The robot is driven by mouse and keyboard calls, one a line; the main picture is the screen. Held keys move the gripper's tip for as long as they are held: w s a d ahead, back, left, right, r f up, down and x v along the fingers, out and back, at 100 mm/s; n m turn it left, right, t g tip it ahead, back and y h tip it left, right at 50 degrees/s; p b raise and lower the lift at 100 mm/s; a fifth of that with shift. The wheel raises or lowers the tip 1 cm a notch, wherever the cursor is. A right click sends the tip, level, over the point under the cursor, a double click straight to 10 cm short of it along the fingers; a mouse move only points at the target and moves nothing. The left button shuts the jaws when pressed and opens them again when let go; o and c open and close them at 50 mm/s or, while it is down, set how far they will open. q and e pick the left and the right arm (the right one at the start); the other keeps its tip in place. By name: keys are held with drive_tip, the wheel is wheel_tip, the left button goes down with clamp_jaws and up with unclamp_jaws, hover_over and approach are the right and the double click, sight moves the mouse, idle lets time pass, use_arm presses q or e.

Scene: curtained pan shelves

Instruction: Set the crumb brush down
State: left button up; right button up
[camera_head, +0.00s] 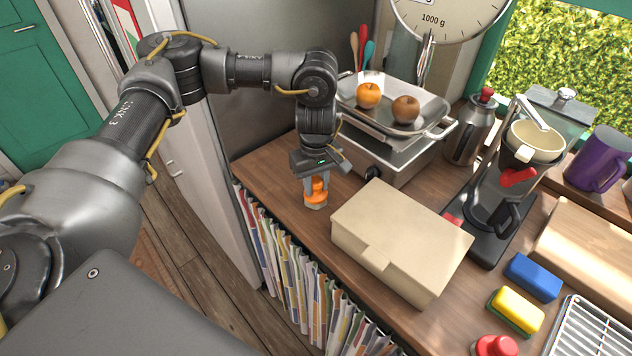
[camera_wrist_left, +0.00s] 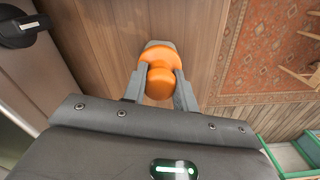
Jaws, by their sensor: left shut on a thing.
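The crumb brush (camera_head: 316,196) has an orange knob-like handle and a paler grey base. My left gripper (camera_head: 316,182) points down and is shut on the orange handle. The brush is upright at the left part of the wooden counter (camera_head: 272,166), near its edge. I cannot tell whether its base touches the wood. In the left wrist view the orange handle of the crumb brush (camera_wrist_left: 160,66) sits between the two fingers of my left gripper (camera_wrist_left: 160,84), with the grey base showing beyond it. My right gripper is not in view.
A beige lidded box (camera_head: 402,236) stands just right of the brush. A scale (camera_head: 385,140) with fruit on its pan is behind. A coffee machine (camera_head: 495,205), blue sponge (camera_head: 532,277) and yellow sponge (camera_head: 516,311) are further right. Files (camera_head: 290,270) fill the shelf below.

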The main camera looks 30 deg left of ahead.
use_arm(q)
drive_tip(key=o, duration=1.1)
drive_tip(key=shift+r, duration=0.1)
wheel_tip(320, 180, up, 11)
drive_tip(key=shift+f+b, duration=0.2)
drive_tip(key=shift+b, duration=0.6)
clamp_jaws()
idle(0.6)
